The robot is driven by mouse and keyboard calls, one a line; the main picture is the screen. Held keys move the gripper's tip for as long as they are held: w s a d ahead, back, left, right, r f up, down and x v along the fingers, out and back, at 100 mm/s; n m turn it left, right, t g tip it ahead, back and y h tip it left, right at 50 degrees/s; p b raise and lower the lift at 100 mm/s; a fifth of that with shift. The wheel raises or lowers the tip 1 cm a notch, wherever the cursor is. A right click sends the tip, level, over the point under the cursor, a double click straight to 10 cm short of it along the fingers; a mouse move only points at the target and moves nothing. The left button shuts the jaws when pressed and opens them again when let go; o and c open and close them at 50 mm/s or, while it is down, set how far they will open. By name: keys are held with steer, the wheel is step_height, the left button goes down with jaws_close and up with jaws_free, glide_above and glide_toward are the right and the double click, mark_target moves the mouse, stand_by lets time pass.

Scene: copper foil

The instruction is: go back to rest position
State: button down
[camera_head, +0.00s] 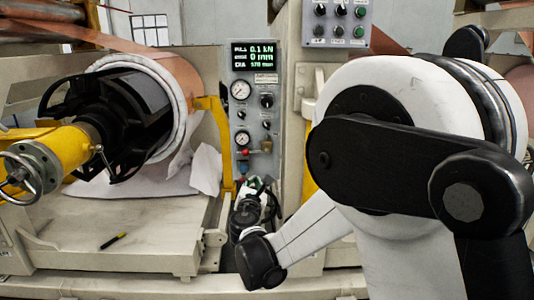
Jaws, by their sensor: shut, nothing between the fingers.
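My arm (400,150) fills the right side of the head view, with its large white and black joints close to the camera. Its white forearm link (310,232) runs down and left to a dark wrist joint (260,262). My gripper (254,190) is small and dark beyond the wrist, in front of the machine below the control panel. It is shut and holds nothing. Its fingertips are hard to make out against the background.
A grey control panel (253,110) with a lit display and gauges stands behind my gripper. A copper foil roll on a black-hubbed spindle (130,105), with a yellow shaft and handwheel (20,175), is at left.

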steer(key=s+d+r+m+g+h, duration=0.1)
steer(key=s+d+r+m+g, duration=0.1)
steer(key=s+d+m, duration=0.5)
steer(key=s+d+r+m+g+h, duration=0.1)
steer(key=s+d+r+m+g, duration=0.2)
steer(key=d, duration=0.6)
steer(key=s+d+r+m+g+h, duration=0.1)
steer(key=s+d+m+h, duration=0.1)
steer(key=s+d+m, duration=0.4)
steer(key=s+d+f+m+g+y, duration=0.2)
steer(key=s+d+f+m, duration=0.15)
steer(key=s+m, duration=0.65)
steer(key=s+d+f+m+g+y, duration=0.2)
steer(key=s+f+m+g, duration=0.3)
steer(key=s, duration=0.9)
step_height(320, 180, up, 14)
steer(key=t+p, duration=0.2)
steer(key=p, duration=1)
steer(key=shift+m, duration=0.3)
steer(key=shift+s+f, duration=0.1)
